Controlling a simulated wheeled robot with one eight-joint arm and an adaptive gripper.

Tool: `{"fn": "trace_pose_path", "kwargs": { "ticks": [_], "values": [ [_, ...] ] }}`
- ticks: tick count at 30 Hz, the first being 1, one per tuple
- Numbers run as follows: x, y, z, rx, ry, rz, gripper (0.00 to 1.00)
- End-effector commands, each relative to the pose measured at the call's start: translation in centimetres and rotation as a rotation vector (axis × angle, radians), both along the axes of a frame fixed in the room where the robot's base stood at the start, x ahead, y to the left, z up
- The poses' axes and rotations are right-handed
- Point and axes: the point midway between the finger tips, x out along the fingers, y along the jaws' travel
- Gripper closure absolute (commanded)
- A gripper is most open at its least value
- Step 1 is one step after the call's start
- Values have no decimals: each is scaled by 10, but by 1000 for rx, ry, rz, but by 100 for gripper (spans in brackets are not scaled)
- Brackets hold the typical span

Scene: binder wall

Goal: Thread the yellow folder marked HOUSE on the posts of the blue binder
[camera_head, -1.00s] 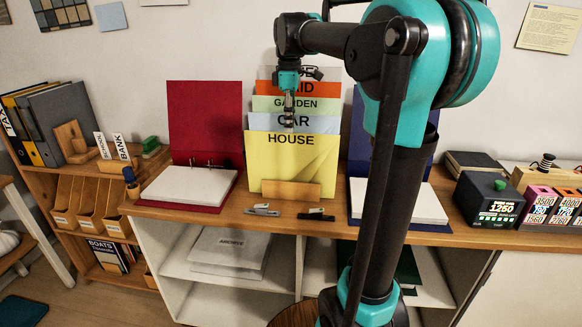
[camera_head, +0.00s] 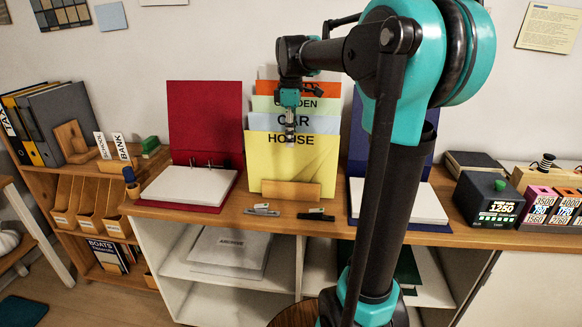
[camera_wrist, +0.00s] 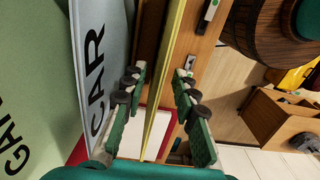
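The yellow folder marked HOUSE (camera_head: 290,168) stands at the front of a row of folders in a wooden holder (camera_head: 291,190). My gripper (camera_head: 290,137) points down at its top edge. In the wrist view the folder shows edge-on as a thin yellow strip (camera_wrist: 166,75). The gripper's fingers (camera_wrist: 158,76) straddle it, with visible gaps on both sides. The left finger is between it and the light blue CAR folder (camera_wrist: 97,70). The blue binder (camera_head: 441,228) lies open to the right with a white paper stack (camera_head: 420,205). My arm hides its middle, and its posts do not show.
A red binder (camera_head: 205,120) lies open left of the folders, its posts visible. Several folders stand behind the yellow one. A black box (camera_head: 489,200) and several label boxes stand at the right.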

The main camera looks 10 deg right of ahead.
Motion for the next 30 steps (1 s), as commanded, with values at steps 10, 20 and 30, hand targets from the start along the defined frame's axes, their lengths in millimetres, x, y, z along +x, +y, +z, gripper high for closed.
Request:
{"fn": "trace_pose_path", "kwargs": {
  "ticks": [10,20,30],
  "values": [
    [0,0,-2,0,0,0,72],
    [0,0,-2,0,0,0,100],
    [0,0,-2,0,0,0,100]
  ]
}}
